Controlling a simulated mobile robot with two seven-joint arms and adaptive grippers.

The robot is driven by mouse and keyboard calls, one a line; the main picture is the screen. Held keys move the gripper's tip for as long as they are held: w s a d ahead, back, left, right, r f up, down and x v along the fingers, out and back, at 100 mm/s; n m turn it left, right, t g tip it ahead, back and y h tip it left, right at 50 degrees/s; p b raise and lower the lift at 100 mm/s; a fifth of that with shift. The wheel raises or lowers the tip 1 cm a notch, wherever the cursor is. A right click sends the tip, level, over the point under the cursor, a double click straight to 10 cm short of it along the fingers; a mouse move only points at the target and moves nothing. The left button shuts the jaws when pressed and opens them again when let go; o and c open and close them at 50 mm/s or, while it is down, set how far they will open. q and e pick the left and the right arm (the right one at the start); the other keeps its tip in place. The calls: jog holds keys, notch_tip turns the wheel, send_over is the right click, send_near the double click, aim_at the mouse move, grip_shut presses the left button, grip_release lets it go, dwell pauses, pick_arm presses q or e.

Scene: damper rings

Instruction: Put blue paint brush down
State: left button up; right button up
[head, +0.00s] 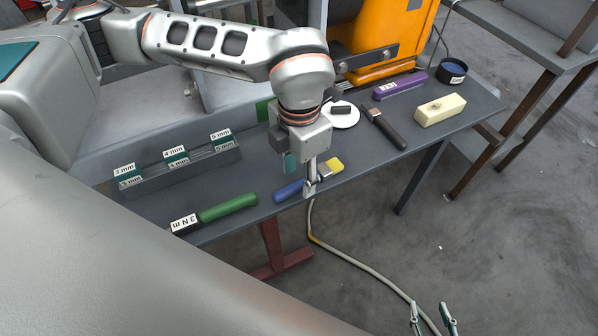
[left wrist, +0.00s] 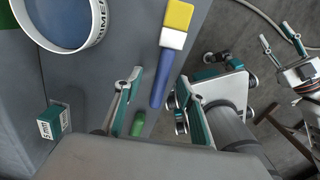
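The blue paint brush (head: 291,190), with a yellow tip, lies on the grey table close to its front edge. It also shows in the left wrist view (left wrist: 165,83), yellow end upward. My left gripper (head: 302,175) points down at the brush. In the left wrist view its fingers (left wrist: 160,88) are apart on either side of the blue handle, with gaps visible; the handle does not look clamped. Whether the fingertips reach the table is unclear. My right gripper (head: 432,318) is open and empty, low over the floor; it also shows in the left wrist view (left wrist: 279,38).
A green-handled tool (head: 228,207) lies left of the brush, near a slotted holder (head: 180,172). Behind are a white disc (head: 344,120), a black-handled tool (head: 388,131), a cream block (head: 440,110), a purple item (head: 400,86) and a round tin (head: 452,70).

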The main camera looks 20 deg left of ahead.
pick_arm(q)
notch_tip(320, 180, up, 12)
dwell(0.6)
dwell(0.8)
